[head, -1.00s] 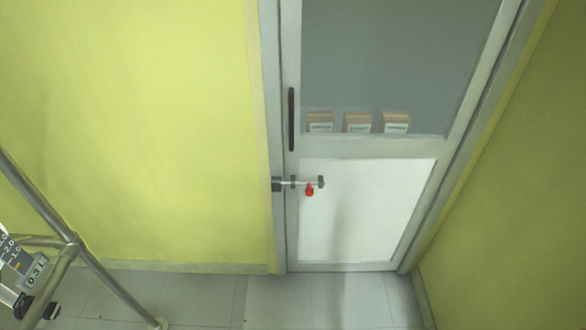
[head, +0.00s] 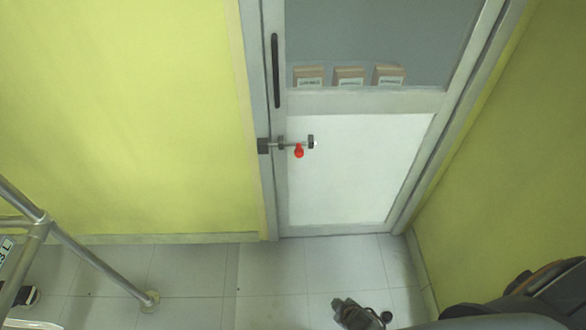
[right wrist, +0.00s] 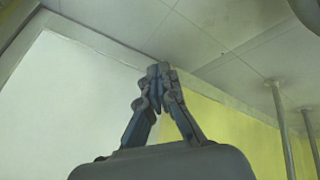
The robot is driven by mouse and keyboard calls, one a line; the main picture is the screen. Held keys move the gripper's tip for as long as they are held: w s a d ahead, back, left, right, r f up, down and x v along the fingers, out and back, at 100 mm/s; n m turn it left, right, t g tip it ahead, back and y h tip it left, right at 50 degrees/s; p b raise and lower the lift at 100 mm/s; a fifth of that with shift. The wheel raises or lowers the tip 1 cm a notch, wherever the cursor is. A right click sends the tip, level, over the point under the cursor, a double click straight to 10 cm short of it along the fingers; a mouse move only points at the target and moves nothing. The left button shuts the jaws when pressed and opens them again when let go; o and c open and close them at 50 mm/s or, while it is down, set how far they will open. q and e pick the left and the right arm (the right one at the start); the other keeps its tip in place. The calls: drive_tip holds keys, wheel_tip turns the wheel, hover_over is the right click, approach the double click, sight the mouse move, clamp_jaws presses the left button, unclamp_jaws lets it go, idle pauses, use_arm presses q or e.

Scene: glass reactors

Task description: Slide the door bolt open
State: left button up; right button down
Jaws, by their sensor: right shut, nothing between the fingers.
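The door bolt (head: 292,144) is a horizontal metal rod on the left side of the door, with a red knob (head: 299,152) hanging from it and a dark end piece at its right. Its left end reaches a dark block (head: 263,146) on the door frame. My right gripper (head: 362,314) shows at the bottom of the head view, well below and right of the bolt and apart from it. In the right wrist view its fingertips (right wrist: 158,72) are together and empty. The bolt does not show in that view. My left gripper is not in view.
The door (head: 360,170) has a white lower panel, a grey upper window and a long dark handle (head: 275,70). Several small boxes (head: 349,77) show at the window's lower edge. A metal tube frame (head: 95,262) stands at left. The floor before the door is clear.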

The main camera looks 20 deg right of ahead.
drive_tip(key=w+a+r+n+t+b, duration=0.1)
drive_tip(key=w+r+n+t+b, duration=0.2)
drive_tip(key=w, duration=0.6)
drive_tip(key=w+r+n+t+b, duration=0.1)
drive_tip(key=w+r+t+b, duration=0.1)
drive_tip(key=w+r, duration=0.45)
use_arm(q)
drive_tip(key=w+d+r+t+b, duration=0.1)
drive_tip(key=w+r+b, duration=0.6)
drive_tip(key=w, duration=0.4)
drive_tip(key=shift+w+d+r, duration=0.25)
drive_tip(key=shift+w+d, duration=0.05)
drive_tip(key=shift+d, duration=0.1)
use_arm(e)
drive_tip(key=w+a+r+n+t+y, duration=0.1)
drive_tip(key=w+a+r+n+t, duration=0.1)
drive_tip(key=w+r, duration=0.4)
drive_tip(key=w+a+r+n+t+y, duration=0.1)
drive_tip(key=w+r+n+t, duration=0.3)
drive_tip(key=r, duration=1.2)
drive_tip(key=shift+w+a+r+n+t, duration=0.4)
drive_tip(key=shift+w+a+t, duration=0.3)
drive_tip(key=shift+w, duration=0.2)
